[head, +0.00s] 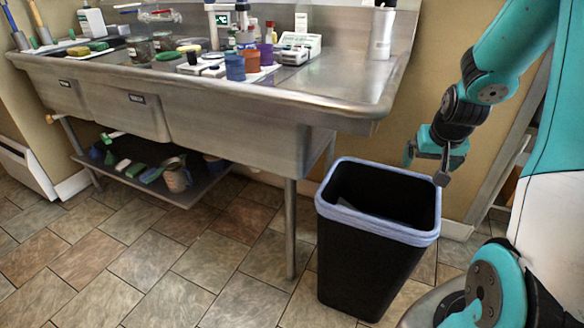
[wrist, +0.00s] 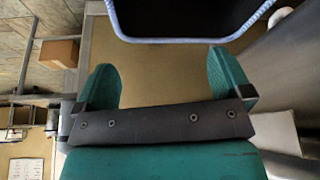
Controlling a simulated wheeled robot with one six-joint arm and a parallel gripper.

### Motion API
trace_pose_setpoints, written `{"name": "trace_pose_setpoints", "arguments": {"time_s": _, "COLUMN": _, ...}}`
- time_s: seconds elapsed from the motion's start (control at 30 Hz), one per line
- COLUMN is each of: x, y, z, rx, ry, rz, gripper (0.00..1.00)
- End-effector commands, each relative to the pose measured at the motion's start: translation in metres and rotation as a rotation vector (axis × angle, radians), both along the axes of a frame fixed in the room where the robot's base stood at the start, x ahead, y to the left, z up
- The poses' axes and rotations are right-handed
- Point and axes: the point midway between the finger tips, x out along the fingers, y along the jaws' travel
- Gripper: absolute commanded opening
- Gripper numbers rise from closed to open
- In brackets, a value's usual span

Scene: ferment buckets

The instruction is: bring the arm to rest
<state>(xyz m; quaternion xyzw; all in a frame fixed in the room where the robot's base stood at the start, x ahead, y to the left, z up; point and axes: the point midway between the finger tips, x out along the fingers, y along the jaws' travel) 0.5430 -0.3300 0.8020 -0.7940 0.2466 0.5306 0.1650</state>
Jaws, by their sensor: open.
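My gripper (head: 424,160) hangs from my teal arm at the right, above the back right part of the black bin's rim. In the wrist view my gripper (wrist: 164,85) shows two teal fingers spread wide apart with nothing between them. The black bin (head: 365,268) stands on the floor with a blue liner folded over its rim. Its rim and dark inside also show at the top of the wrist view (wrist: 190,38). Something pale green-grey lies inside the bin, too dim to tell what it is.
A steel sink bench (head: 240,120) stands left of the bin, holding jars, bottles and several coloured tubs. A lower shelf (head: 165,185) carries small items. A brown box (wrist: 60,53) shows in the wrist view. The tiled floor (head: 190,265) in front is clear.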

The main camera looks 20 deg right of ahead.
Motion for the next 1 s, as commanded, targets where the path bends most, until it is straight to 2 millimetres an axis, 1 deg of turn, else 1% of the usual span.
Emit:
{"name": "trace_pose_setpoints", "arguments": {"time_s": 0.1, "x": 0.001, "y": 0.001, "z": 0.000, "rx": 0.001, "ry": -0.001, "rz": 0.003, "gripper": 0.97}}
{"name": "trace_pose_setpoints", "arguments": {"time_s": 0.17, "x": 0.003, "y": 0.007, "z": 0.003, "rx": 0.006, "ry": -0.002, "rz": 0.019, "gripper": 0.97}}
{"name": "trace_pose_setpoints", "arguments": {"time_s": 0.27, "x": 0.013, "y": 0.039, "z": 0.014, "rx": 0.035, "ry": -0.007, "rz": 0.096, "gripper": 0.97}}
{"name": "trace_pose_setpoints", "arguments": {"time_s": 0.37, "x": 0.022, "y": 0.100, "z": 0.033, "rx": 0.091, "ry": -0.007, "rz": 0.246, "gripper": 0.97}}
{"name": "trace_pose_setpoints", "arguments": {"time_s": 0.4, "x": 0.022, "y": 0.130, "z": 0.042, "rx": 0.117, "ry": -0.004, "rz": 0.322, "gripper": 0.97}}
{"name": "trace_pose_setpoints", "arguments": {"time_s": 0.47, "x": 0.016, "y": 0.177, "z": 0.056, "rx": 0.157, "ry": 0.007, "rz": 0.446, "gripper": 0.97}}
{"name": "trace_pose_setpoints", "arguments": {"time_s": 0.5, "x": 0.009, "y": 0.205, "z": 0.065, "rx": 0.182, "ry": 0.018, "rz": 0.527, "gripper": 0.97}}
{"name": "trace_pose_setpoints", "arguments": {"time_s": 0.57, "x": -0.006, "y": 0.243, "z": 0.076, "rx": 0.215, "ry": 0.037, "rz": 0.643, "gripper": 0.97}}
{"name": "trace_pose_setpoints", "arguments": {"time_s": 0.6, "x": -0.018, "y": 0.265, "z": 0.082, "rx": 0.233, "ry": 0.052, "rz": 0.716, "gripper": 0.97}}
{"name": "trace_pose_setpoints", "arguments": {"time_s": 0.67, "x": -0.036, "y": 0.292, "z": 0.091, "rx": 0.254, "ry": 0.071, "rz": 0.815, "gripper": 0.97}}
{"name": "trace_pose_setpoints", "arguments": {"time_s": 0.7, "x": -0.049, "y": 0.308, "z": 0.096, "rx": 0.266, "ry": 0.085, "rz": 0.877, "gripper": 0.97}}
{"name": "trace_pose_setpoints", "arguments": {"time_s": 0.77, "x": -0.069, "y": 0.327, "z": 0.102, "rx": 0.280, "ry": 0.109, "rz": 0.966, "gripper": 0.97}}
{"name": "trace_pose_setpoints", "arguments": {"time_s": 0.8, "x": -0.082, "y": 0.339, "z": 0.106, "rx": 0.288, "ry": 0.122, "rz": 1.023, "gripper": 0.97}}
{"name": "trace_pose_setpoints", "arguments": {"time_s": 0.87, "x": -0.102, "y": 0.354, "z": 0.112, "rx": 0.297, "ry": 0.145, "rz": 1.108, "gripper": 0.97}}
{"name": "trace_pose_setpoints", "arguments": {"time_s": 0.9, "x": -0.116, "y": 0.362, "z": 0.115, "rx": 0.302, "ry": 0.159, "rz": 1.164, "gripper": 0.97}}
{"name": "trace_pose_setpoints", "arguments": {"time_s": 1.0, "x": -0.151, "y": 0.379, "z": 0.124, "rx": 0.308, "ry": 0.198, "rz": 1.297, "gripper": 0.97}}
